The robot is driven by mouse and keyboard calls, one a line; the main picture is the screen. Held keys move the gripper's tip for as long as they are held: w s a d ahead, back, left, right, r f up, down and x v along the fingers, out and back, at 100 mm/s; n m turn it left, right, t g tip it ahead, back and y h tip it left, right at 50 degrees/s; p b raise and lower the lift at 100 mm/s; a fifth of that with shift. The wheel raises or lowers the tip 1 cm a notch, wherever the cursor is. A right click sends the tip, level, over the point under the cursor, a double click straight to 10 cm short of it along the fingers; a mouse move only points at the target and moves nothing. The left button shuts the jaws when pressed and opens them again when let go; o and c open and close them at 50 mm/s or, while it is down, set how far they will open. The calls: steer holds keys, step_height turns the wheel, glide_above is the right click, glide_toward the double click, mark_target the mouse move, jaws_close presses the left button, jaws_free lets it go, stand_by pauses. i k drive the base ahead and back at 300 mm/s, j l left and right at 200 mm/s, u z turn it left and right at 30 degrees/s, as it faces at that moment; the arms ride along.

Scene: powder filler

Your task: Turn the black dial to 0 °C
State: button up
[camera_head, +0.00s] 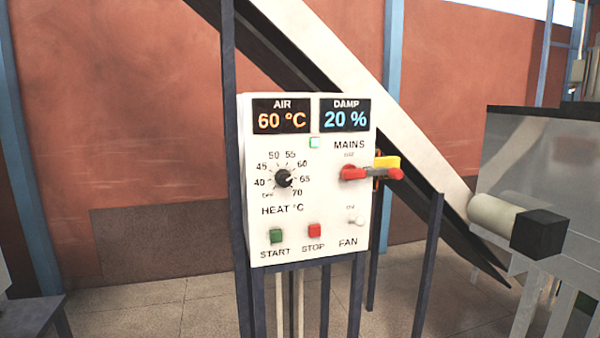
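The black dial (283,178) sits on the left half of a white control panel (335,222). Printed numbers run around it from 40 at the left, over 50 and 55 at the top, to 70 at the lower right. No 0 shows among them; a small word at the lower left is too small to read surely. The dial's pointer seems to face right, near 65, but is hard to read. "HEAT °C" is printed below. The AIR display (282,116) reads 60 °C. My gripper is not in view.
The DAMP display (345,116) reads 20 %. A red handle (355,173) juts out at the panel's right. Green START (276,236) and red STOP (314,230) buttons and a FAN switch (358,220) sit below. Dark posts (234,170) flank the panel; a metal machine (540,165) stands right.

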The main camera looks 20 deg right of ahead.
mark_target(283, 178)
steer(key=i+j+u, duration=0.45)
steer(key=i, duration=0.35)
